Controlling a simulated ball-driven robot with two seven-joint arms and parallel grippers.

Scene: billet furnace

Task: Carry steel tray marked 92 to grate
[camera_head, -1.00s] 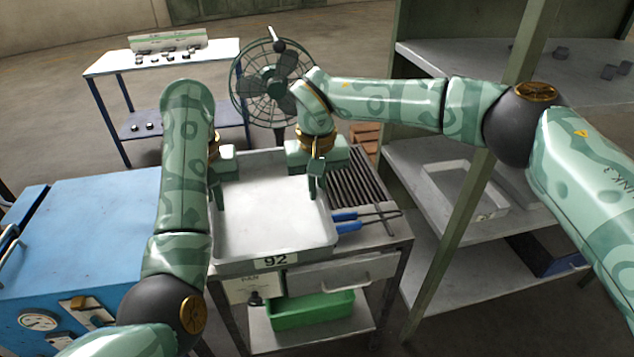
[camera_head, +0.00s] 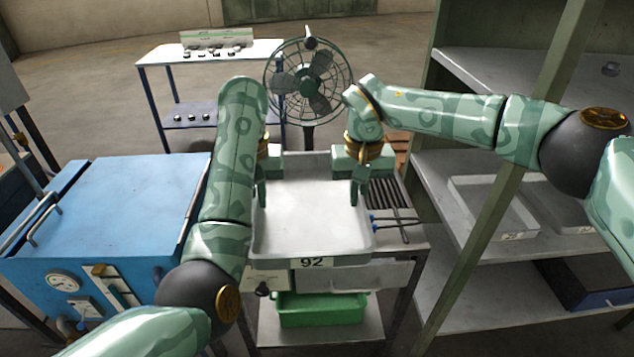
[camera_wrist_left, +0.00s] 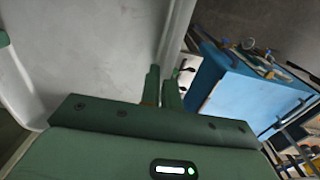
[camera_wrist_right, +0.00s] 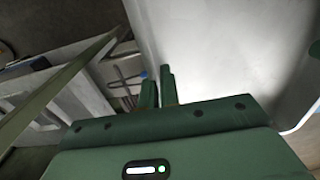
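The steel tray (camera_head: 310,235) is a shallow pale pan with a 92 label on its near wall, over the cart top. My left gripper (camera_head: 262,192) is at its left rim; in the left wrist view the fingers (camera_wrist_left: 162,88) are close together on the wall. My right gripper (camera_head: 359,190) is at its right rim; its fingers (camera_wrist_right: 157,88) are likewise close together there. The tray looks level and empty. Whether it clears the cart top cannot be told. A dark barred grate (camera_head: 385,192) lies on the cart, right of the tray.
Blue-handled tools (camera_head: 398,220) lie beside the tray's right side. A blue furnace (camera_head: 110,220) stands left. A green bin (camera_head: 320,309) sits on the cart's lower shelf. A fan (camera_head: 310,80) stands behind. Shelving at right holds another tray (camera_head: 490,205).

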